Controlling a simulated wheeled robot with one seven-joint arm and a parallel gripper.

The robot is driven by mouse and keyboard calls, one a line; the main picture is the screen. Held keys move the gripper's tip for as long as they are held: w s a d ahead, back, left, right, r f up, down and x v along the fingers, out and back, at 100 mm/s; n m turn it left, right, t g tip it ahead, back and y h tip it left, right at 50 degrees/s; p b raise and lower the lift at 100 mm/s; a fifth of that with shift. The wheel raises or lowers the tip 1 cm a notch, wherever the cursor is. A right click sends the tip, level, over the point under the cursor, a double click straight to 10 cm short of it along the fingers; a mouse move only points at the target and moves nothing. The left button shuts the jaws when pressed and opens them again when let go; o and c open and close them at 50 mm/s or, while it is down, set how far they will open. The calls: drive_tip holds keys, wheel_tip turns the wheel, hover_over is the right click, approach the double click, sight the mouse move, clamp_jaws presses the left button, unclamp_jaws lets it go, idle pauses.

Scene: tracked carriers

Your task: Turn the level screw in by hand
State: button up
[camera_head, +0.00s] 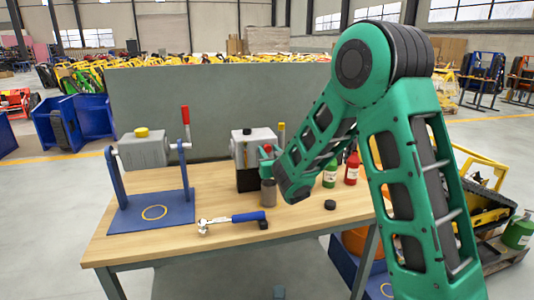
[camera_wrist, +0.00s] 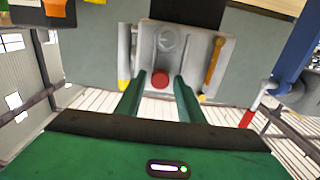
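A grey housing (camera_head: 252,146) stands on a black block on the workbench; it also shows, apparently inverted, in the wrist view (camera_wrist: 190,55). A round red screw head or knob (camera_wrist: 160,79) sits on its face, and red also shows by my gripper in the head view (camera_head: 267,148). A grey round fitting (camera_wrist: 167,39) is on the same face. I cannot tell for certain which is the level screw. My gripper (camera_wrist: 159,80) has its two green fingers on either side of the red knob, with a visible gap on each side. My forearm partly hides the area in the head view.
The workbench (camera_head: 110,247) holds a second grey housing (camera_head: 143,150) on a blue stand at left, a blue-handled tool (camera_head: 235,218), a grey cup (camera_head: 268,192), a black puck (camera_head: 330,204), and green (camera_head: 330,174) and red (camera_head: 352,168) bottles. The front left is clear.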

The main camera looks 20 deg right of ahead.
drive_tip(key=c, duration=0.6)
drive_tip(key=shift+o, duration=0.2)
drive_tip(key=m, duration=0.3)
drive_tip(key=shift+m, duration=0.4)
drive_tip(key=m, duration=0.3)
drive_tip(key=shift+m, duration=1.5)
drive_tip(key=shift+m, duration=0.8)
drive_tip(key=m, duration=0.8)
